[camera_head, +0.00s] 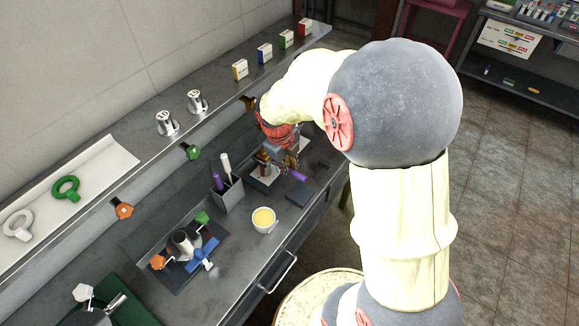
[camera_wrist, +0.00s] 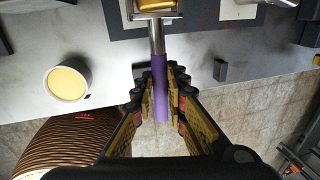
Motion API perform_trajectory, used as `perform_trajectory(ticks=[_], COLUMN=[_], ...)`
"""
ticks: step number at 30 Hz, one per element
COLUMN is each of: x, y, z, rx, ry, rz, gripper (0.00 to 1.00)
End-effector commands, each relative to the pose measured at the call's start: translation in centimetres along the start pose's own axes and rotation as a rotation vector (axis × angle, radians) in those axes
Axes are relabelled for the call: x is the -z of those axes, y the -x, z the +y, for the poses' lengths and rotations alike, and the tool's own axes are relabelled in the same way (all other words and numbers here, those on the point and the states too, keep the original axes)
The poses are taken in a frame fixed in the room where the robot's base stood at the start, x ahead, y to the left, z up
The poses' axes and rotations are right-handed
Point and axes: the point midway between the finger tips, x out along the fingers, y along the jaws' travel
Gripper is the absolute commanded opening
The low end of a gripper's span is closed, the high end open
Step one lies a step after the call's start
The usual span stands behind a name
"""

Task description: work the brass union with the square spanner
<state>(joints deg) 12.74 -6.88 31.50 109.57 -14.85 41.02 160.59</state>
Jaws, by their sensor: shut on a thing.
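The square spanner has a purple handle (camera_wrist: 159,88), a metal shaft and a square head (camera_wrist: 156,14) at the top edge of the wrist view. My gripper (camera_wrist: 162,100) is shut on the purple handle, its fingers on both sides. The brass union (camera_wrist: 155,4) shows inside the square head, partly cut off by the frame; I cannot tell how deep the head sits on it. In the head view the purple handle (camera_head: 297,175) points toward the bench's front edge, below my gripper (camera_head: 290,163). My wrist hides much of the fitting there.
A cup with yellow contents (camera_head: 264,220) stands near the bench front; it also shows in the wrist view (camera_wrist: 68,82). A grey holder (camera_head: 228,197) with purple and white handles is left of the spanner. A mat with a valve assembly (camera_head: 183,243) lies further left. Small boxes (camera_head: 264,53) line the shelf.

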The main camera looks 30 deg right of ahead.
Motion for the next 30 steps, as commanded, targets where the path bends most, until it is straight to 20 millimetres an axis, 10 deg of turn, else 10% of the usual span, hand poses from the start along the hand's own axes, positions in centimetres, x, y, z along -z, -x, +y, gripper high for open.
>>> perform_trajectory(ticks=[30], x=[-0.3], y=[0.1], z=[1.4], rx=[0.002], ry=[-0.140], rz=[0.025], gripper=[0.00])
